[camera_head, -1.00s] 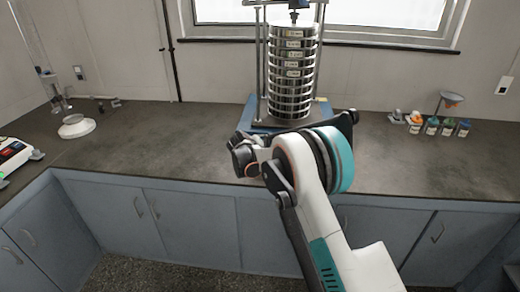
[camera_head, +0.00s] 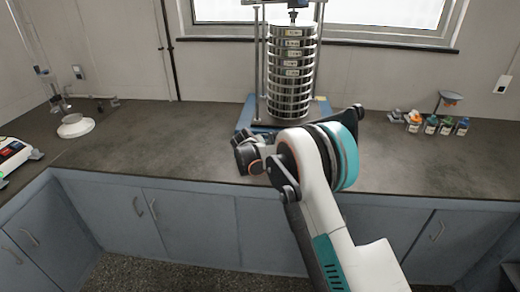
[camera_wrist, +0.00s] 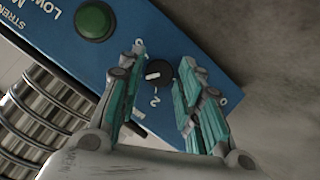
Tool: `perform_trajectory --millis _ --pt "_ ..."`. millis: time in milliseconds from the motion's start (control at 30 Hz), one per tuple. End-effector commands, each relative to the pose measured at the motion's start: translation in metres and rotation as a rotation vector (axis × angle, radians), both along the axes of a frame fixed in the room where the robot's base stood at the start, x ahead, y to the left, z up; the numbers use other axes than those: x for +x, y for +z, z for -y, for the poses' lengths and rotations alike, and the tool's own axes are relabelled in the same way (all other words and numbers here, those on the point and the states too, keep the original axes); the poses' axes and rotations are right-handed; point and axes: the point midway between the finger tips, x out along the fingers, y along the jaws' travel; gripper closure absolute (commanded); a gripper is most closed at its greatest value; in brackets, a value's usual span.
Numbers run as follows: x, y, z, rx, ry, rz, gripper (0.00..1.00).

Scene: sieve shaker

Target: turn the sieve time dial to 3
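The sieve shaker stands on the counter, with its blue base (camera_head: 318,108) partly hidden by my arm in the head view. In the wrist view, its blue panel (camera_wrist: 165,28) carries a small round black dial (camera_wrist: 160,73) with a white pointer mark. A "2" is printed just below the dial, and other marks are partly covered by my fingers. My gripper (camera_wrist: 164,60) is open, with its teal-padded fingers on either side of the dial. A gap shows on both sides; contact is not visible. In the head view my gripper (camera_head: 244,150) is in front of the base.
A green button (camera_wrist: 95,21) sits on the panel left of the dial. The shaker's stacked steel sieves (camera_head: 290,72) rise behind my gripper. Small bottles (camera_head: 446,126) stand at the counter's right, and a white dish (camera_head: 76,128) at the left. Counter between is mostly clear.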

Motion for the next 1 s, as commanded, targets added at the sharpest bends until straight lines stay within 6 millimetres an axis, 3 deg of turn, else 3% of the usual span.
perform_trajectory --millis 467,1000 --pt "-0.004 0.006 -0.002 -0.001 0.002 0.001 0.54" --pt "-0.073 0.062 -0.016 -0.001 0.002 0.001 0.54"
